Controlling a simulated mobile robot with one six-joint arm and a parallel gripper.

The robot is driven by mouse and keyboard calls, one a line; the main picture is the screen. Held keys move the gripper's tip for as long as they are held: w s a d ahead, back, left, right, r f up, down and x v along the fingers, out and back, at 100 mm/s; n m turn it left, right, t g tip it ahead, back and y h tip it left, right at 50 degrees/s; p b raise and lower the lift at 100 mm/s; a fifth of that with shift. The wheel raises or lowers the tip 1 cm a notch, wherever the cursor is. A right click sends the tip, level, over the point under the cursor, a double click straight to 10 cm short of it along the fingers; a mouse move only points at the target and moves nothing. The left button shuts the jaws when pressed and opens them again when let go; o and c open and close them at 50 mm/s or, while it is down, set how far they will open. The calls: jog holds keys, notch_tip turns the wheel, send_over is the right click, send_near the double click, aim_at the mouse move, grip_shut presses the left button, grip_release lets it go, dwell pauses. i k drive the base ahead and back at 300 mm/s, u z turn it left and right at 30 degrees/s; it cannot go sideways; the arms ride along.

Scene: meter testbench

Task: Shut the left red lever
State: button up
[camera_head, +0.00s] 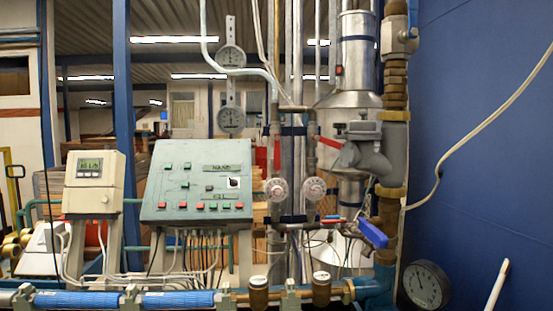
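The left red lever (277,153) hangs straight down along its vertical pipe, in line with it, in the middle of the head view. A second red lever (329,142) is just to its right and sticks out sideways from the neighbouring pipe, sloping down to the right. Below them are two round pale handwheels, one on the left pipe (276,189) and one on the right pipe (314,189). My gripper is not in view, and nothing covers the left lever.
A grey-green control panel (197,185) and a beige meter box (92,183) stand to the left. A blue lever (371,234) and thick brass and steel pipework stand to the right. A pressure gauge (427,286) is at the lower right, before a blue wall (490,130) with a loose cable.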

aim_at(276, 137)
jog(key=u, duration=0.35)
jog(key=i, duration=0.95)
jog(key=u, duration=0.25)
